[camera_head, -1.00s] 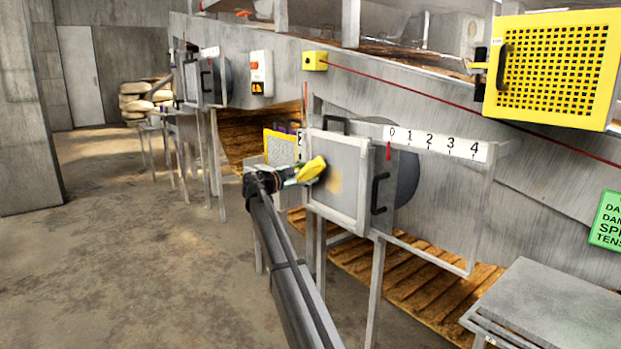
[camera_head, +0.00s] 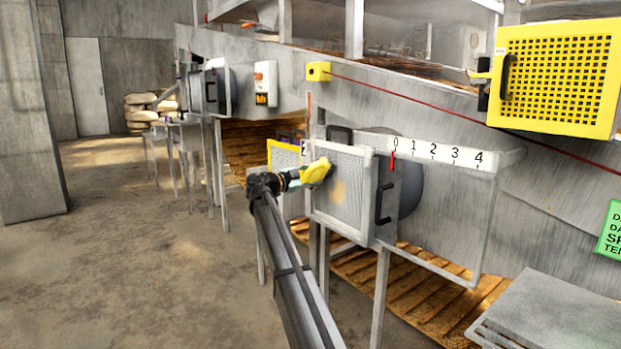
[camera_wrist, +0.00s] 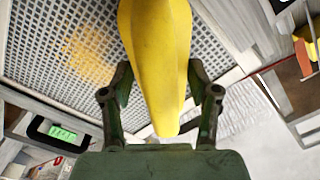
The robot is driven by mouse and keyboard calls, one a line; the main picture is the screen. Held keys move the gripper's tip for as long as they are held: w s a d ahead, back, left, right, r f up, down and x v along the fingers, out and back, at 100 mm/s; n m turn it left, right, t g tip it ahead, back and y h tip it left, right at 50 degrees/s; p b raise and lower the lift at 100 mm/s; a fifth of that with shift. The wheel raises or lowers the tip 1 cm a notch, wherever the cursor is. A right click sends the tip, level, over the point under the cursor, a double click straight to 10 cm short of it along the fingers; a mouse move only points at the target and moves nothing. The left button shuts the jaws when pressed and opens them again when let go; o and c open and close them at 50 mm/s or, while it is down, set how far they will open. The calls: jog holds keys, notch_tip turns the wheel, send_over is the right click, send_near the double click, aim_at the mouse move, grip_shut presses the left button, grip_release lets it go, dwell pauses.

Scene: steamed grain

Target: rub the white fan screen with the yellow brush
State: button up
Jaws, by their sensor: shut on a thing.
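The white fan screen (camera_head: 345,200) is a framed mesh panel on the front of the grey machine. A yellow-tan patch marks its mesh, and the screen also shows in the wrist view (camera_wrist: 40,45). My gripper (camera_head: 298,178) is at the screen's left side and is shut on the yellow brush (camera_head: 317,171). In the wrist view the brush (camera_wrist: 157,60) sits between the two fingers (camera_wrist: 160,105) and reaches forward over the mesh. Its far end is out of the wrist picture, so I cannot tell whether it touches the mesh.
A numbered scale strip (camera_head: 440,152) and a black handle (camera_head: 384,203) are right of the screen. A yellow guard (camera_head: 555,75) hangs at upper right. A grey table (camera_head: 560,315) stands at lower right. The floor (camera_head: 150,260) at left is clear.

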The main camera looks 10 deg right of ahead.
jog(key=shift+s+d+b, duration=0.25)
jog(key=shift+s+d, duration=0.45)
jog(key=shift+s, duration=0.35)
jog(key=shift+s+d+b, duration=0.25)
jog(key=shift+s+d, duration=0.4)
jog(key=shift+s, duration=0.35)
jog(key=shift+s+d+b, duration=0.25)
jog(key=shift+s+d, duration=0.2)
jog(key=shift+s, duration=0.5)
jog(key=shift+s+d+b, duration=0.2)
jog(key=shift+s+d, duration=0.25)
jog(key=shift+s, duration=0.45)
jog(key=shift+s+d+b, duration=0.25)
jog(key=shift+s+d, duration=0.2)
jog(key=shift+s, duration=0.5)
jog(key=shift+a, duration=0.1)
jog(key=shift+v, duration=3)
jog(key=shift+a, duration=0.1)
jog(key=v, duration=0.2)
jog(key=shift+s+a, duration=0.15)
jog(key=shift+a, duration=0.2)
